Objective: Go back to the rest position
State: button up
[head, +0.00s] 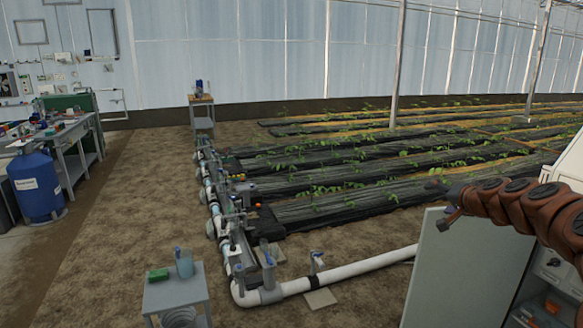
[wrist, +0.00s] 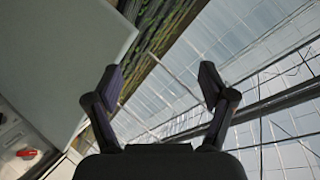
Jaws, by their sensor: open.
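My gripper (wrist: 160,82) is open in the wrist view, its two dark fingers spread wide with nothing between them. Behind the fingers are the greenhouse wall and roof, seen at a slant. In the head view my gripper (head: 447,205) is at the right, at the end of the reddish-brown covered arm. It appears in front of the top of a pale cabinet panel (head: 447,265); I cannot tell the distance between them. The same pale panel seems to show at the upper left of the wrist view (wrist: 70,50).
A white pipe line (head: 340,272) with valves runs along the ground to the panel. A small grey table (head: 176,293) with a green block (head: 158,274) and a blue jug (head: 185,264) stands at front. A blue drum (head: 37,184) and workbench are left. Bare soil between is clear.

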jog(key=s+a+r+n+g+y, duration=0.1)
jog(key=s+a+n+g+y, duration=0.3)
jog(key=a, duration=0.6)
jog(key=s+a+n, duration=0.1)
jog(key=s+a, duration=0.4)
jog(key=a, duration=0.4)
jog(key=s+a+f+n+g+p, duration=0.2)
jog(key=s+a+f+n+g, duration=0.1)
jog(key=s+a, duration=0.75)
jog(key=s+d+f+g+h, duration=0.1)
jog(key=s+d+f+g, duration=0.1)
jog(key=s, duration=0.9)
jog(key=s+d+f+g+h, duration=0.1)
jog(key=s+f+g+h, duration=0.1)
jog(key=s, duration=0.9)
jog(key=s+d+f+n+g+h+p, duration=0.1)
jog(key=s+f+g, duration=0.3)
jog(key=s, duration=0.7)
jog(key=shift+s+d+f+h, duration=0.4)
jog(key=shift+d+f+h, duration=0.3)
jog(key=shift+d+f, duration=0.1)
